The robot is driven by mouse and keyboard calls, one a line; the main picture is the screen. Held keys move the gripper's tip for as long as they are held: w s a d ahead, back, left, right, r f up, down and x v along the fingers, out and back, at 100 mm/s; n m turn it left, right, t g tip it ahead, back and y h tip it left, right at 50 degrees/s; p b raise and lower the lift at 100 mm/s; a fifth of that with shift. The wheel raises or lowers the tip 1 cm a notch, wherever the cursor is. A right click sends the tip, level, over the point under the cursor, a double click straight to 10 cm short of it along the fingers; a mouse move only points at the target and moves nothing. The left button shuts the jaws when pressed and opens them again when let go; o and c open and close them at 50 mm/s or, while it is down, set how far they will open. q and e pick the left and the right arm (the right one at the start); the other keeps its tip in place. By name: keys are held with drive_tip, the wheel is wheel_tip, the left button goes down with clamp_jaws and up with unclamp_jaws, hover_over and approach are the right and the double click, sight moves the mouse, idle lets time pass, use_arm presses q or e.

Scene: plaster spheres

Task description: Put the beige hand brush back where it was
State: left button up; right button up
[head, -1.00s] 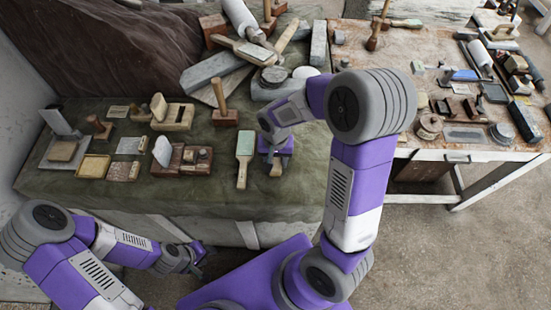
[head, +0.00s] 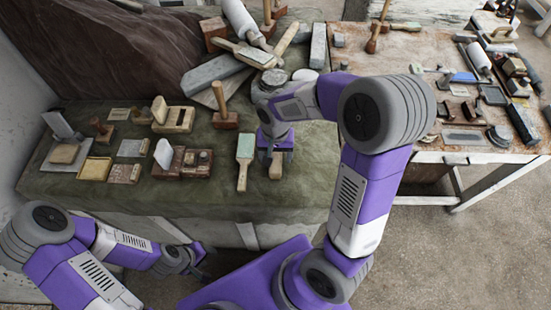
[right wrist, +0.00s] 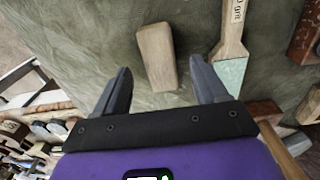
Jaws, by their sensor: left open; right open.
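A beige wooden piece, which I take for the hand brush (head: 276,171), lies on the green cloth near the front of the left bench. In the right wrist view the beige piece (right wrist: 157,57) shows whole, lying between and partly beyond the two fingers, with clear gaps on both sides. My right gripper (head: 275,157) is open above it and hides part of it in the head view; its fingers also show in the right wrist view (right wrist: 162,75). My left gripper (head: 203,263) is open and empty, low in front of the bench.
A pale green brush-like tool (head: 245,152) lies just left of the beige piece. A wooden block with an upright handle (head: 225,118) stands behind. Several blocks and boxes fill the bench's left side. Bare green cloth (head: 312,180) lies to the right. A cluttered wooden table (head: 425,155) stands beyond.

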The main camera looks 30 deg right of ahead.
sight(275, 161)
wheel_tip(275, 161, up, 8)
drive_tip(key=p, duration=0.1)
drive_tip(key=shift+f, duration=0.15)
idle(0.5)
